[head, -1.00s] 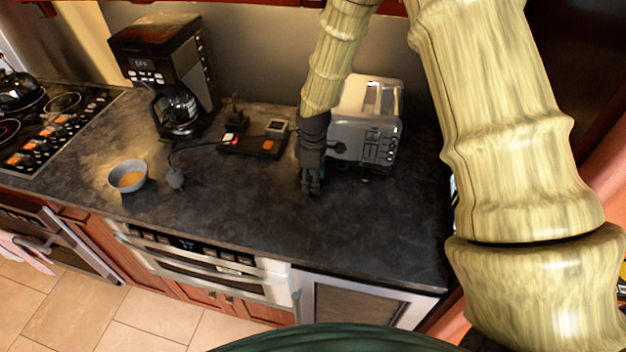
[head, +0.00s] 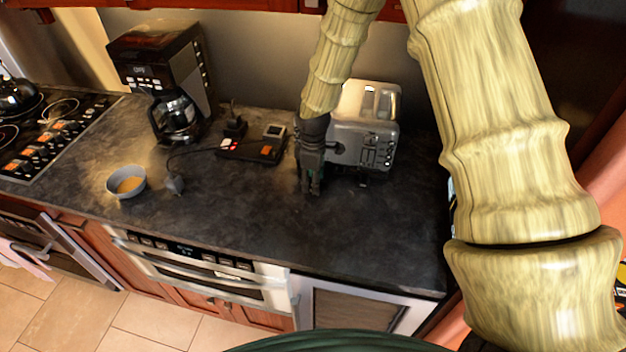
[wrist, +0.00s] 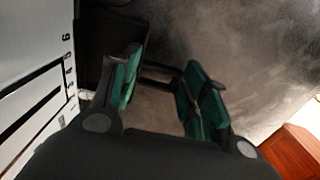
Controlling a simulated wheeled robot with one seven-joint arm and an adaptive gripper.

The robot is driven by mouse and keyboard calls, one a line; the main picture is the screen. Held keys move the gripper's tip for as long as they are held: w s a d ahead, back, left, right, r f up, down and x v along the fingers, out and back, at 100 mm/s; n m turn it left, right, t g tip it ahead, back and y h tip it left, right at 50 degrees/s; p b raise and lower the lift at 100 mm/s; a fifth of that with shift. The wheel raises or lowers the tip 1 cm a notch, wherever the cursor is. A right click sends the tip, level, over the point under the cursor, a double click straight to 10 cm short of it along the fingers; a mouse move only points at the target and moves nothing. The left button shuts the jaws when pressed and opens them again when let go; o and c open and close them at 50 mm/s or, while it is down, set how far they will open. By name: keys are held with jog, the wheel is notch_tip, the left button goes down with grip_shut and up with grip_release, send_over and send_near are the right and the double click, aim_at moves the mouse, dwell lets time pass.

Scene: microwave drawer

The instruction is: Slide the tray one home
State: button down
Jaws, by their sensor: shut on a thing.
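The silver toaster (head: 368,135) stands on the dark counter, its front facing right of my gripper. My gripper (head: 311,186) points down at the toaster's left front corner, with its fingertips close above the counter. In the wrist view the gripper (wrist: 160,88) has its green-padded fingers apart, with a thin dark piece (wrist: 158,78) between them. I cannot tell for sure that this piece is the tray. A pale panel with dark bands (wrist: 35,80) is at the left there. A small dark part (head: 362,182) sticks out low at the toaster's front. No other tray is clear.
A power strip (head: 250,148), coffee maker (head: 165,85) and small bowl (head: 126,181) stand to the left on the counter. A white oven-like front (head: 205,268) is below the counter edge. The counter in front of my gripper is clear.

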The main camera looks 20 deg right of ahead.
jog(key=shift+w+d, duration=0.15)
jog(key=shift+w, duration=0.1)
jog(key=c, duration=0.7)
grip_release()
jog(key=shift+w, duration=0.1)
jog(key=shift+r, duration=0.1)
jog(key=shift+s+a+r+p, duration=0.25)
jog(key=shift+s+a+p, duration=0.1)
jog(key=shift+s+a, duration=0.45)
jog(key=shift+s+a+r+p, duration=0.3)
jog(key=shift+s+a, duration=0.35)
jog(key=shift+s, duration=0.25)
jog(key=shift+s+a+r+p, duration=0.35)
jog(key=shift+s+a, duration=0.35)
jog(key=shift+s, duration=0.25)
jog(key=shift+s+a+r+p, duration=0.3)
jog(key=shift+s+a, duration=0.35)
jog(key=shift+s, duration=0.25)
